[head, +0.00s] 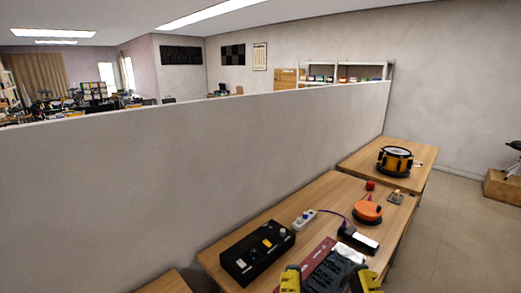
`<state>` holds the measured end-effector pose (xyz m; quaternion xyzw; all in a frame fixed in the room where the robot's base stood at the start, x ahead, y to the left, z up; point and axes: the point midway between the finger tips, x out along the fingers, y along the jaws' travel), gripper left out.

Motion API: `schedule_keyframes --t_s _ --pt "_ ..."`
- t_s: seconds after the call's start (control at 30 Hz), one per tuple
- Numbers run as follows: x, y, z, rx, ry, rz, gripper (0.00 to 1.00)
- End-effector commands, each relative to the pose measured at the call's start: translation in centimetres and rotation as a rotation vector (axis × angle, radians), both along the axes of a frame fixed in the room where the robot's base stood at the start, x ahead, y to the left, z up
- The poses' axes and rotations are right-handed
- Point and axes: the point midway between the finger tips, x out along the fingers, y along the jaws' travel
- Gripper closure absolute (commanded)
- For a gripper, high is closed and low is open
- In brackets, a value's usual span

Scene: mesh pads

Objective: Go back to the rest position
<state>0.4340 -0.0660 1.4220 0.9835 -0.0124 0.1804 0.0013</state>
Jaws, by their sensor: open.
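My gripper (328,277) is at the bottom edge of the head view, partly cut off by the frame. Its two yellow-and-black fingers stand well apart, so it looks open. It appears in front of the near wooden table (240,262), over or before a dark red flat item (312,259) with dark, ridged parts near it. I see no object clearly held between the fingers. The arm behind the gripper is mostly out of view, and how high the gripper is above the table I cannot tell.
The table holds a black box with knobs (257,251), a white device (304,218), an orange round pad (367,211), a black-and-white device (358,239) and a small red item (370,185). A yellow drum (395,160) stands farther back. A tall partition (180,170) borders the left. Floor (445,235) is clear right.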

Motion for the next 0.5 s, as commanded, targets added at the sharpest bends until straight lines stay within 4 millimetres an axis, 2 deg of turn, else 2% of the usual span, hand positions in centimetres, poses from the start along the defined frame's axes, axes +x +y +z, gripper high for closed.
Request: schedule_keyframes --t_s 0.03,0.1,0.4,0.5 --pt "0.0 0.0 4.8 0.001 0.000 0.000 0.46" --pt "0.0 0.0 8.0 0.002 0.000 0.001 0.46" --pt "0.1 0.0 21.1 0.007 0.002 0.002 0.46" --pt "0.1 0.0 23.8 0.008 0.003 0.003 0.46"
